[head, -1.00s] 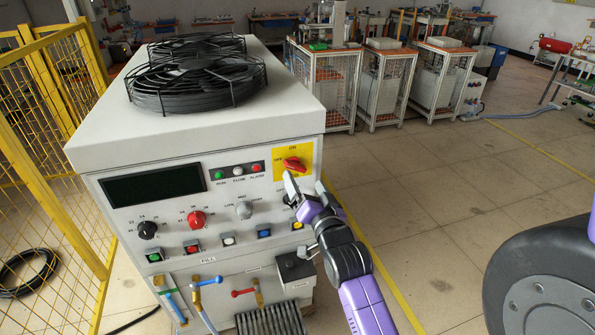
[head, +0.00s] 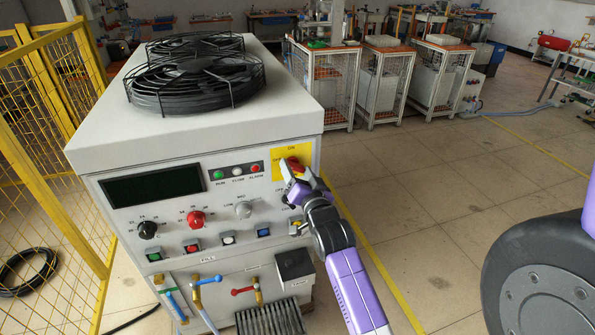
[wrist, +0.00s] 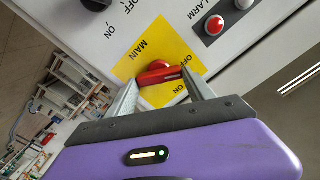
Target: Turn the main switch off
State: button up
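The main switch is a red rotary handle (wrist: 158,75) on a yellow plate (wrist: 132,68) marked MAIN, ON and OFF. In the head view the plate (head: 278,154) is at the upper right of the machine's front, and the red handle (head: 297,164) is partly hidden by my gripper (head: 290,172). In the wrist view my gripper (wrist: 160,80) is open, with one finger at each end of the handle. The fingertips are very close to the handle; I cannot tell whether they touch it. The handle's exact angle is unclear in the head view.
The white machine (head: 150,225) has a dark display, knobs, lamps and buttons left of the switch. A black box (head: 295,265) juts out below my gripper. A yellow mesh fence (head: 50,160) stands at the left.

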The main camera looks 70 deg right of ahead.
jog(key=c, duration=0.4)
jog(key=shift+n, duration=0.3)
jog(key=n, duration=0.3)
jog(key=shift+a, duration=0.1)
jog(key=shift+n, duration=1.3)
jog(key=o, duration=1.4)
